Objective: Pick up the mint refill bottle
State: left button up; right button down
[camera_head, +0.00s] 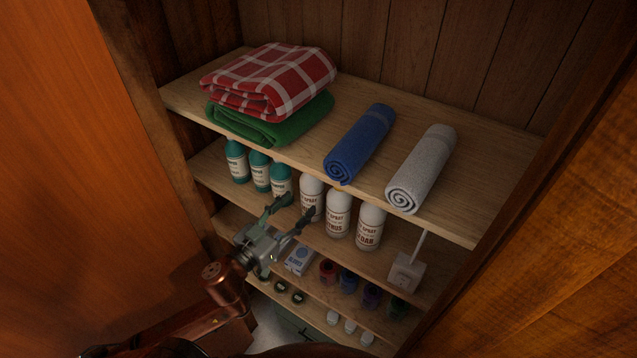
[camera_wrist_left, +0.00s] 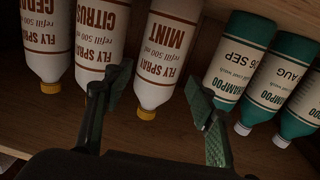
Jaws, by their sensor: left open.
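The mint refill bottle (camera_head: 311,188) is white with a brown "FLY SPRAY MINT" label. It stands upright on the second shelf, leftmost of the white bottles, its lower part partly behind a finger in the head view. In the left wrist view the mint bottle (camera_wrist_left: 167,48) appears upside down with an orange-yellow cap, between the finger lines. My left gripper (camera_head: 296,208) is open and empty in front of the shelf, its fingers pointing at the bottles. The fingers also show in the left wrist view (camera_wrist_left: 156,90). My right gripper is not in view.
The citrus bottle (camera_head: 338,214) and cedar bottle (camera_head: 370,228) stand right of mint; teal shampoo bottles (camera_head: 260,171) stand left. The top shelf (camera_head: 310,135) with blankets and rolled towels lies above. Small jars (camera_head: 348,281) and a white box (camera_head: 299,258) are below.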

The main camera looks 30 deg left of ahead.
aim_at(305, 197)
pick_arm(q)
jog(key=w, duration=0.3)
jog(key=shift+d+r+p, duration=0.15)
jog(key=shift+r+p, duration=0.15)
jog(key=w, duration=0.1)
jog(key=w+p, duration=0.1)
jog(key=w, duration=0.2)
jog(key=shift+d+p, duration=0.3)
jog(key=shift+p, duration=0.05)
jog(key=shift+w, duration=0.15)
jog(key=c, duration=1.3)
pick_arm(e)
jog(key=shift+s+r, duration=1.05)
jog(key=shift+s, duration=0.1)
pick_arm(q)
jog(key=shift+c, duration=0.2)
